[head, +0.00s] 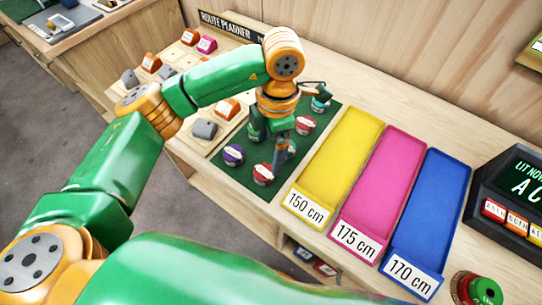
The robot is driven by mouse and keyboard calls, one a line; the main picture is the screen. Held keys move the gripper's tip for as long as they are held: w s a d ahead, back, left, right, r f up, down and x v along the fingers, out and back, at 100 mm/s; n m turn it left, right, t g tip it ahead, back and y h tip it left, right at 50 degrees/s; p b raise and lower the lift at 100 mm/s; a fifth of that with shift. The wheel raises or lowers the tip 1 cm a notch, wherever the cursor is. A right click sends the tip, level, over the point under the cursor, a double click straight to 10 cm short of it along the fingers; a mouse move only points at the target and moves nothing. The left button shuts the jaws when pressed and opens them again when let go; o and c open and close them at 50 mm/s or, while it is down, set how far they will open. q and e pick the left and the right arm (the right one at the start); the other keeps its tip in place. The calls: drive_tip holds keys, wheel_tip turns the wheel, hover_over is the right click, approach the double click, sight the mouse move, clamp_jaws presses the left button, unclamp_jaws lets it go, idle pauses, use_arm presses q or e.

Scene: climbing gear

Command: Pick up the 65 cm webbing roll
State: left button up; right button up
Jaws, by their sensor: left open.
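Several small webbing rolls with pale labels stand on a dark green mat (228,177): a purple roll (233,155), a red roll (263,174), a pinkish-red roll (305,125), a teal roll (321,103) and a green one (256,133) partly behind my gripper. Their labels are too small to read, so I cannot tell which is the 65 cm roll. My left gripper (283,152) points down over the middle of the mat among the rolls, open. I cannot make out anything held between its fingers. My right gripper is not in view.
Yellow (346,146), pink (385,180) and blue (430,205) trays, labelled 150, 175 and 170 cm, lie right of the mat. A wooden board (178,62) with orange, grey and pink pieces lies left. A dark display console (515,190) and a red-green button (478,290) stand far right.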

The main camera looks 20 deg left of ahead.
sight(264, 171)
use_arm(q)
drive_tip(key=shift+s+a+f+p, duration=0.15)
drive_tip(key=shift+s+f+p, duration=0.35)
drive_tip(key=shift+f, duration=0.15)
drive_tip(key=shift+s+a+f+p, duration=0.15)
drive_tip(key=shift+s+f+p, duration=0.3)
drive_tip(key=shift+f, duration=0.15)
wheel_tip(264, 171, down, 3)
drive_tip(key=shift+f, duration=0.1)
drive_tip(key=shift+w+f, duration=0.1)
drive_tip(key=shift+f, duration=0.3)
drive_tip(key=shift+r, duration=0.1)
drive_tip(key=c, duration=1.5)
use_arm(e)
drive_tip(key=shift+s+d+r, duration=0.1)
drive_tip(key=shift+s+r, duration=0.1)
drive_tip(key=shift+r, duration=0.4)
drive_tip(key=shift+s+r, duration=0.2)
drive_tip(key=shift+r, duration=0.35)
